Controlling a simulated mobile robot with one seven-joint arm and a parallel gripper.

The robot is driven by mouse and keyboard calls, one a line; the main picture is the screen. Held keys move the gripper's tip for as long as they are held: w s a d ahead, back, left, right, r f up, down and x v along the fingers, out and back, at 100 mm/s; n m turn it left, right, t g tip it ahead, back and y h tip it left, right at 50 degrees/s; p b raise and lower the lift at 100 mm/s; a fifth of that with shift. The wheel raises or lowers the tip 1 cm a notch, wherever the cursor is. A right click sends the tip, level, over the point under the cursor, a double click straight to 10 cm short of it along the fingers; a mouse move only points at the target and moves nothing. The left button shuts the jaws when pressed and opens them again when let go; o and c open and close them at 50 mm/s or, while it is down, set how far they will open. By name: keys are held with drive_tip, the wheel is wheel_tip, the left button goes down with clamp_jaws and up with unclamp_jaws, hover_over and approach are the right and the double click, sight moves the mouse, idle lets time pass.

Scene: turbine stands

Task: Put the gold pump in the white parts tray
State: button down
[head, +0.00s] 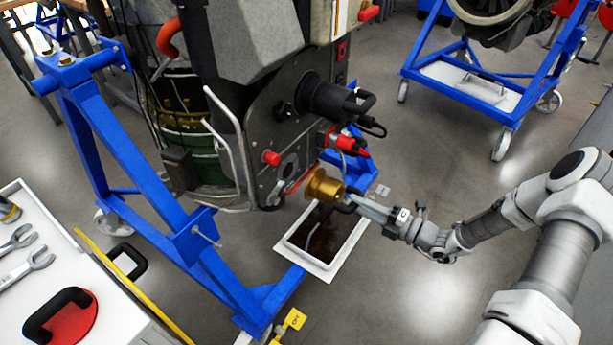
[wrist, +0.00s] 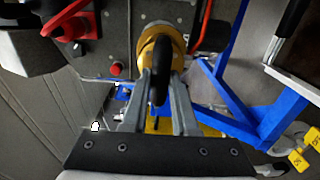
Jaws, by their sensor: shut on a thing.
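The gold pump (head: 323,186) is round and brassy, just right of the lower edge of the engine's dark side panel. It also shows in the wrist view (wrist: 153,43), with a black handle towards me. My gripper (head: 356,202) is shut on this handle, one finger on either side in the wrist view (wrist: 161,88). I cannot tell whether the pump touches the panel. A white-rimmed tray (head: 327,265) with a dark, stained inside lies low beneath the pump. A white tray surface (head: 470,86) shows on the far blue stand. I cannot tell which is the parts tray.
A blue stand (head: 130,160) carries the engine. A black connector (head: 325,100) and red fittings (head: 347,142) stick out above the pump. A white cart top (head: 25,285) with wrenches is at left. Yellow tags (head: 288,322) hang in front.

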drive_tip(key=shift+p+v, duration=0.45)
drive_tip(key=shift+v, duration=1.7)
drive_tip(key=shift+s+r, duration=0.1)
drive_tip(key=shift+r, duration=0.05)
